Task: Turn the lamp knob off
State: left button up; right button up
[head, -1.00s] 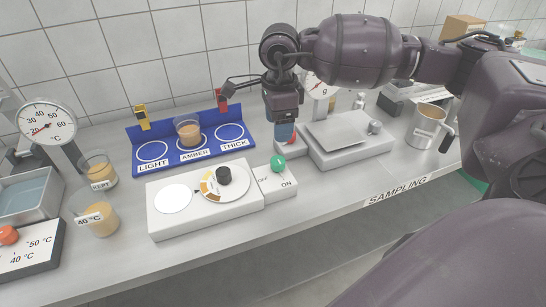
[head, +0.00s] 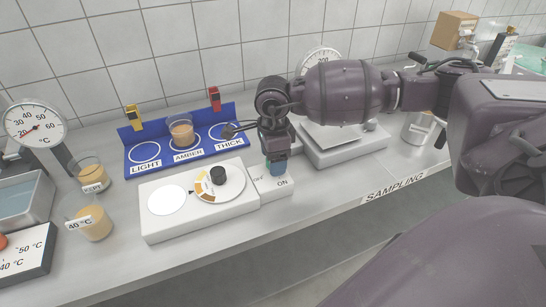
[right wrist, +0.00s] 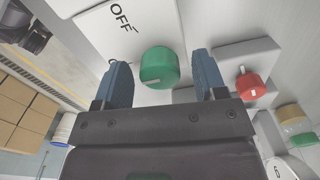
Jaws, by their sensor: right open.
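The green lamp knob (right wrist: 159,67) shows in the right wrist view, on a white switch box (head: 263,191) marked OFF and ON. A pale mark shows on the knob's lower part in that view. My right gripper (head: 277,168) points down over the switch box and hides the knob in the head view. In the right wrist view its two blue fingers (right wrist: 162,75) are apart, one on each side of the knob, with gaps visible. The lamp box (head: 200,213) with a round white disc and a black dial knob (head: 217,174) stands left of the switch box.
A red button (right wrist: 250,86) lies just beyond one finger. A blue rack (head: 141,171) with a filled cup (head: 181,134) stands behind the lamp box. A scale (head: 345,147) and steel jug (head: 418,128) are to the right. The counter front is clear.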

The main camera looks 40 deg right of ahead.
jog(key=c, duration=0.9)
